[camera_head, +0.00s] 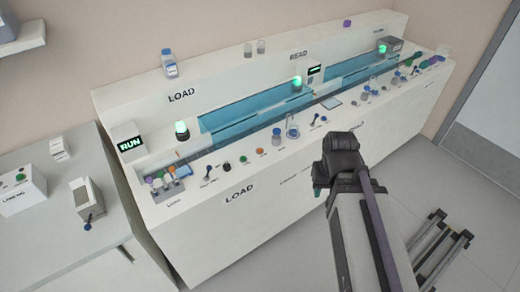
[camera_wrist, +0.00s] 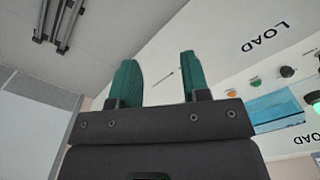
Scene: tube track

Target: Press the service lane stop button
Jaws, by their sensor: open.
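My gripper (camera_wrist: 158,62) shows in the wrist view as two teal fingers standing apart, with nothing between them. A row of small controls runs along the bench front, with a black knob (camera_head: 227,165) and an orange button (camera_head: 260,151). In the wrist view an orange button (camera_wrist: 255,82) and a black knob (camera_wrist: 287,72) show right of the fingers, apart from them. Which control is the service lane stop is too small to read.
A white box (camera_head: 20,188) with a green and a red button stands on the grey side counter (camera_head: 60,235), left. A lever box (camera_head: 87,200) is beside it. A tube rack (camera_head: 168,184), flasks (camera_head: 293,130) and lit green lamps (camera_head: 182,130) crowd the bench.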

